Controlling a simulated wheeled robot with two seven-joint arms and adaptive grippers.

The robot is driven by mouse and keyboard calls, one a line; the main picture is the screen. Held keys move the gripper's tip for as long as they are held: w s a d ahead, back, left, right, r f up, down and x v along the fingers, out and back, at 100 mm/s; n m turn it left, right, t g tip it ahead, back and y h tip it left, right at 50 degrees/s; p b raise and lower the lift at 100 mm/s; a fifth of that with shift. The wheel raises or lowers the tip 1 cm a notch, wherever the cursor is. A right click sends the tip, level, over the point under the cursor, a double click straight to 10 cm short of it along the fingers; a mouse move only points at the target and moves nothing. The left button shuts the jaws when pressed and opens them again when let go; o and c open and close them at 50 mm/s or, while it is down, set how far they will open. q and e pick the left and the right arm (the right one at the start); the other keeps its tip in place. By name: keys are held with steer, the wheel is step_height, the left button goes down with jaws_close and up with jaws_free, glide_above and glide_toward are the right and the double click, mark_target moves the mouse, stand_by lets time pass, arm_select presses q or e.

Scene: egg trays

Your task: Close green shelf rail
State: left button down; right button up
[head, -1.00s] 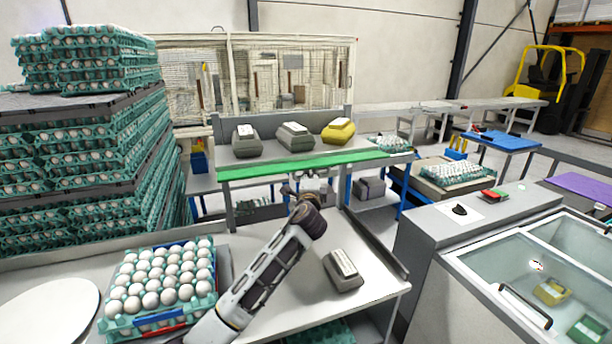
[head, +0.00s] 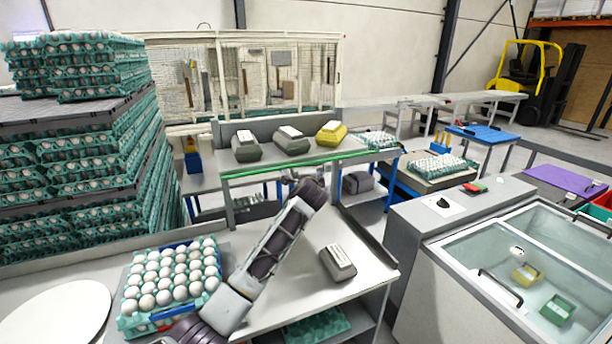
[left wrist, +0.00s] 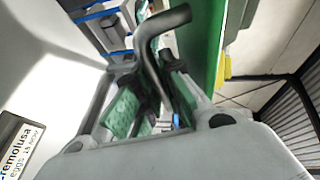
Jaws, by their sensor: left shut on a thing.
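The green shelf rail (head: 290,165) runs along the front edge of the grey shelf (head: 243,169) in the head view and shows as a thin green strip. In the left wrist view the rail is a tall green panel (left wrist: 203,40), with a dark bent handle (left wrist: 165,22) beside it. My left gripper (head: 306,181) is just below the rail, near its middle. In the left wrist view its fingers (left wrist: 160,75) are shut around the handle. The exact contact is partly hidden in both views. My right gripper is not in view.
Grey cartons (head: 292,144) and a yellow carton (head: 331,133) stand on the shelf. Below, the table holds an egg tray (head: 132,322) and another grey carton (head: 338,263). A glass-topped chest (head: 425,275) stands at right, stacked egg trays (head: 75,150) at left.

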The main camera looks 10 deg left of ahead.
mark_target(308, 164)
arm_select(q)
steer(key=shift+d+r+n+g+h+p, duration=0.1)
steer(key=shift+r+n+g+h+p, duration=0.45)
steer(key=shift+r+g, duration=0.75)
steer(key=g, duration=0.1)
steer(key=r+g+h, duration=0.1)
steer(key=g, duration=0.1)
steer(key=shift+w+r+n+h, duration=0.1)
steer(key=shift+r+n+h, duration=0.15)
steer(key=shift+r+n, duration=0.1)
steer(key=shift+w+a+r+n+g+h, duration=0.2)
steer(key=shift+r+g+h, duration=0.25)
steer(key=shift+g, duration=0.45)
steer(key=shift+w+a+r+n+g+h, duration=0.25)
steer(key=shift+g+h, duration=0.2)
steer(key=shift+g, duration=0.45)
steer(key=shift+w+a+r+g+h, duration=0.1)
steer(key=shift+r+g+h, duration=0.2)
steer(key=shift+g, duration=0.2)
steer(key=shift+w+a+r+n+g+h, duration=0.1)
steer(key=shift+w+a+n+g+h, duration=0.15)
steer(key=shift+g, duration=0.25)
steer(key=shift+d, duration=0.1)
steer(key=c, duration=1.8)
jaws_free()
steer(key=shift+v, duration=6)
